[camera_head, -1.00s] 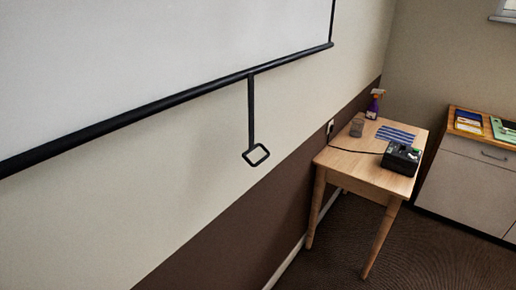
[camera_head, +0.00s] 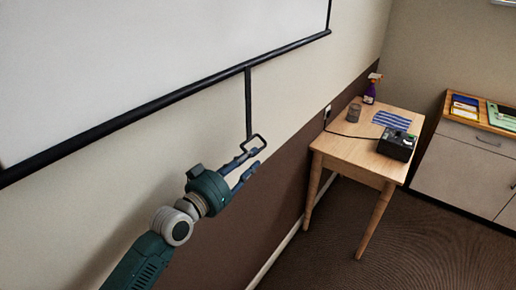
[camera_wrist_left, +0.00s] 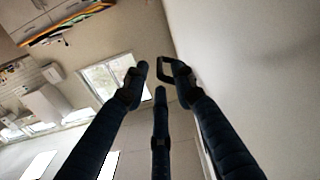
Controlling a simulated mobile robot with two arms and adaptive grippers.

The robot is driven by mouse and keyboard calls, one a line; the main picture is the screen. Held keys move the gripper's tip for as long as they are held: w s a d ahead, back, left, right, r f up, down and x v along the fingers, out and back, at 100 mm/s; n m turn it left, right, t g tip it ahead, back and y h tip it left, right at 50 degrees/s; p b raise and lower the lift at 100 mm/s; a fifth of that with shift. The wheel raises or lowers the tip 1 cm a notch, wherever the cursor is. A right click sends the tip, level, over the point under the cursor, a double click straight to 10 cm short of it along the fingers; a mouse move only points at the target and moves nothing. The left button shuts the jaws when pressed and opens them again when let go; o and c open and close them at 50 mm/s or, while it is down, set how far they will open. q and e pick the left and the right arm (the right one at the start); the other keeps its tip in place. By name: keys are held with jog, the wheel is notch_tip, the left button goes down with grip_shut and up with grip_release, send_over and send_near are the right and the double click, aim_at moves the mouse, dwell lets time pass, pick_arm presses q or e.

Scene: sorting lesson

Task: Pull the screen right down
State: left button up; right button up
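The white screen (camera_head: 150,50) hangs on the wall at the left, with a black bar (camera_head: 190,90) along its lower edge. A black strap (camera_head: 248,105) hangs from the bar and ends in a loop handle (camera_head: 257,135). My left gripper (camera_head: 256,163) is at the handle, its fingers spread. In the left wrist view the loop handle (camera_wrist_left: 163,72) shows beside the right-hand fingertip, which hides part of it. The fingers are apart there and not closed around it; contact is unclear. My right gripper is in neither view.
A wooden table (camera_head: 345,146) stands by the wall at the right, bearing a spray bottle (camera_head: 369,92), a cup (camera_head: 354,112), a striped cloth (camera_head: 391,120) and a black device (camera_head: 396,146) with a cable. A cabinet (camera_head: 460,165) is further right. The floor between is clear.

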pick_arm(q)
jog(key=x, duration=0.5)
jog(key=shift+p, duration=0.35)
jog(key=shift+f, duration=0.1)
grip_shut()
